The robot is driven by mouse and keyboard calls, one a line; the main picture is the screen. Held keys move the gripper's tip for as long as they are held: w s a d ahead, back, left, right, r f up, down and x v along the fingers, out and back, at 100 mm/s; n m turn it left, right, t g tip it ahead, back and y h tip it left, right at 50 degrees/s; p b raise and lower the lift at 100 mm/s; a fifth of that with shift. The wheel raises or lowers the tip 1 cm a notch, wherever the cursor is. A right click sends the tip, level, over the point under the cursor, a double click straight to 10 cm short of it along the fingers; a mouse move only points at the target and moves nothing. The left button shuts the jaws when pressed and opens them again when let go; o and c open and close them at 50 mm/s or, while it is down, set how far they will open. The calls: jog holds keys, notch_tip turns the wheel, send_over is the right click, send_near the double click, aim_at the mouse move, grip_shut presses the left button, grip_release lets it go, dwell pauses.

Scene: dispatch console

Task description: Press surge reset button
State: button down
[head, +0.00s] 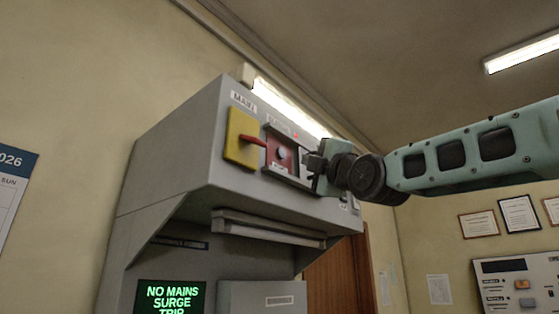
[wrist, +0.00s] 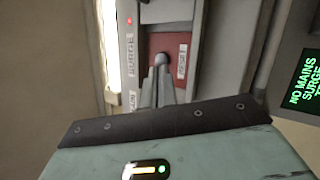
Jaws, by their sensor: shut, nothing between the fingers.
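In the wrist view the red panel (wrist: 181,44) shows a rounded, greyish knob (wrist: 160,59), which looks like the same button. My gripper (head: 308,165) is shut and empty, just right of the button in the head view. In the wrist view the fingertips (wrist: 160,76) line up with the knob and partly cover it. I cannot tell whether they touch it.
A small red light (head: 295,135) is lit above the panel. The console screen (head: 171,297) reads "NO MAINS SURGE TRIP". A ledge (head: 268,229) juts out below the panel.

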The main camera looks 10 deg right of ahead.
aim_at(281, 153)
notch_tip(281, 153, up, 5)
jog(key=s+d+n+t, duration=0.1)
jog(key=s+d+t, duration=0.1)
jog(key=d, duration=0.1)
jog(key=shift+s+f, duration=0.15)
jog(key=shift+s, duration=0.25)
jog(key=shift+a, duration=0.1)
jog(key=w+a+p, duration=0.4)
jog(key=w+a, duration=0.1)
jog(key=w, duration=0.2)
jog(key=shift+w+a, duration=0.15)
dwell(1.8)
jog(key=shift+w+a, duration=0.25)
